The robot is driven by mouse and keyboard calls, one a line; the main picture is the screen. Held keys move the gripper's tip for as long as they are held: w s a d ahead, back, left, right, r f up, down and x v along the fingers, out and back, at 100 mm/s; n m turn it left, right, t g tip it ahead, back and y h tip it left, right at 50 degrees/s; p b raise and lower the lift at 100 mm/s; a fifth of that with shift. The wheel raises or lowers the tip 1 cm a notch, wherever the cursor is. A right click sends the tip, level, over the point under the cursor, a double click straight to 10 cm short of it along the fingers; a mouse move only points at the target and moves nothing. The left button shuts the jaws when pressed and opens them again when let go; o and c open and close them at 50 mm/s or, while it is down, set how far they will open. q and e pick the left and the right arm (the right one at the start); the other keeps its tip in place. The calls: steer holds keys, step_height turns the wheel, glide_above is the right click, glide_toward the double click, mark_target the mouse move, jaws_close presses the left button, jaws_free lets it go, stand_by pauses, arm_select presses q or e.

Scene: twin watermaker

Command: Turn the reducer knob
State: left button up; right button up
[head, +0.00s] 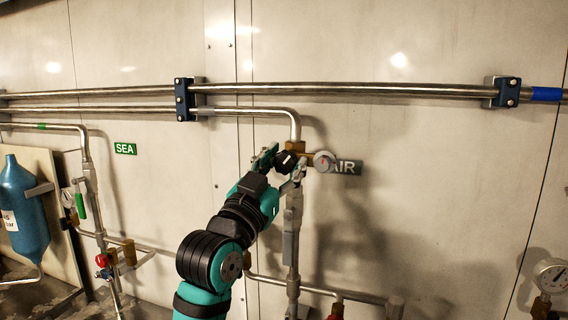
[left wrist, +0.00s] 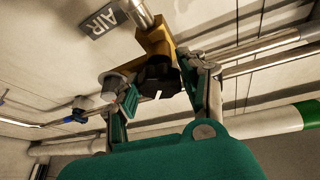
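The reducer knob (head: 286,161) is black and sits on a brass reducer body below the bent pipe end, beside a small round gauge (head: 323,161) and the AIR sign (head: 347,168). In the left wrist view the knob (left wrist: 158,82) faces me and carries a white mark. My left gripper (head: 279,163) is at the knob, one finger on each side; its fingers (left wrist: 160,92) also show in the left wrist view. They stand apart with the knob between them. Whether the pads touch it is hard to tell. My right gripper is not in view.
Horizontal steel pipes (head: 350,89) run along the wall above, held by blue clamps (head: 185,99). A vertical pipe (head: 292,235) drops below the reducer. A blue cylinder (head: 22,210) and the SEA sign (head: 125,148) are left. Another gauge (head: 551,275) is at lower right.

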arm_select(q)
steer(key=c, duration=0.7)
steer(key=shift+m, duration=0.4)
steer(key=m+g+p, duration=0.1)
steer(key=m+h+p, duration=0.1)
steer(key=m, duration=0.1)
steer(key=shift+a+r+m+g, duration=0.1)
steer(key=shift+r+m+g, duration=0.05)
steer(key=shift+m+g, duration=0.2)
steer(key=m+g+h+p, duration=0.1)
steer(key=m+p, duration=0.1)
steer(key=m, duration=0.1)
steer(key=shift+r+g, duration=0.1)
steer(key=shift+g, duration=0.25)
steer(key=m+g+p, duration=0.1)
steer(key=m+p, duration=0.2)
steer(key=p, duration=0.1)
steer(key=m+g+p, duration=0.1)
steer(key=m+p, duration=0.2)
steer(key=p, duration=0.1)
steer(key=m+g+y+p, duration=0.1)
steer(key=m+p, duration=0.3)
steer(key=p, duration=0.1)
steer(key=shift+r+g, duration=0.2)
steer(key=shift+g, duration=0.2)
steer(key=shift+f+m+y+p, duration=0.35)
steer(key=shift+m+y+p, duration=0.25)
steer(key=shift+m+p, duration=0.6)
